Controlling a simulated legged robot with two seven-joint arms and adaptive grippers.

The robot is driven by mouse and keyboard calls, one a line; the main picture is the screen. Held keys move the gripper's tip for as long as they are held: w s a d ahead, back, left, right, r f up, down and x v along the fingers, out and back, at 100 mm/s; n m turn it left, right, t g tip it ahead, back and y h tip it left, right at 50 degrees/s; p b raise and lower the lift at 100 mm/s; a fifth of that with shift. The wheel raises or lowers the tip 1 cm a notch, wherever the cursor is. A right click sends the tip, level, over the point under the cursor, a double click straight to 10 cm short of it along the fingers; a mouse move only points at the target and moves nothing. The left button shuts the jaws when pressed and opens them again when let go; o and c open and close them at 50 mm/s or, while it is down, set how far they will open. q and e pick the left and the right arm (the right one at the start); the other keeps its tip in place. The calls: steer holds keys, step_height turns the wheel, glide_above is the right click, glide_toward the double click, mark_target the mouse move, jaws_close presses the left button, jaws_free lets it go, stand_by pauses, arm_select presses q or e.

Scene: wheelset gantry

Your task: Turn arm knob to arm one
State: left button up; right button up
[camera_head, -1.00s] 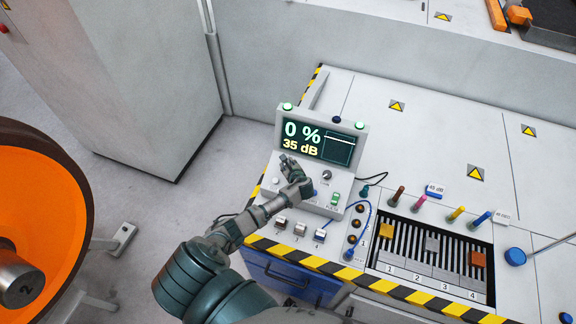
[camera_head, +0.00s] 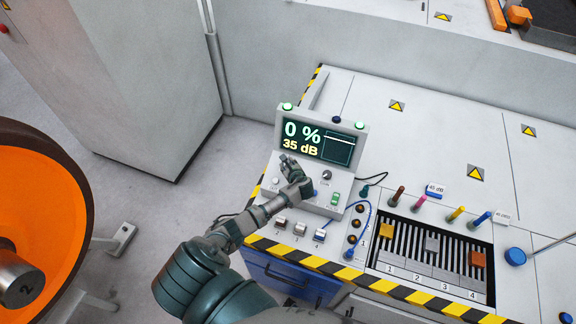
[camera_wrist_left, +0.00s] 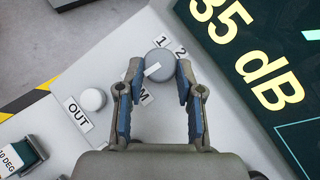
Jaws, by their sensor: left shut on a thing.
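The arm knob (camera_wrist_left: 160,62) is a round grey knob with a white bar on its lower-left side. Labels "1" (camera_wrist_left: 162,42) and "2" (camera_wrist_left: 180,52) sit at its upper side, and a partly hidden label ending in "M" lies below it. My left gripper (camera_wrist_left: 158,68) has one blue-padded finger on each side of the knob and is shut on it. In the head view my left gripper (camera_head: 290,168) is over the front panel of the console (camera_head: 338,188), below its screen, and hides the knob. My right gripper is not in view.
The screen (camera_head: 318,138) reads "0 %" and "35 dB" and stands just behind the gripper. A white "OUT" button (camera_wrist_left: 93,99) is beside the left finger. A dark knob (camera_head: 327,175), a green switch (camera_head: 335,199) and several small switches (camera_head: 300,229) are close by.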

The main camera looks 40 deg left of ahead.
arm_select(q)
steer(key=shift+s+f, duration=0.15)
steer(key=shift+f, duration=0.25)
steer(key=o, duration=1.2)
steer(key=shift+w+a, duration=0.2)
steer(key=shift+w, duration=0.15)
steer(key=v, duration=1.2)
steer(key=shift+a, duration=0.15)
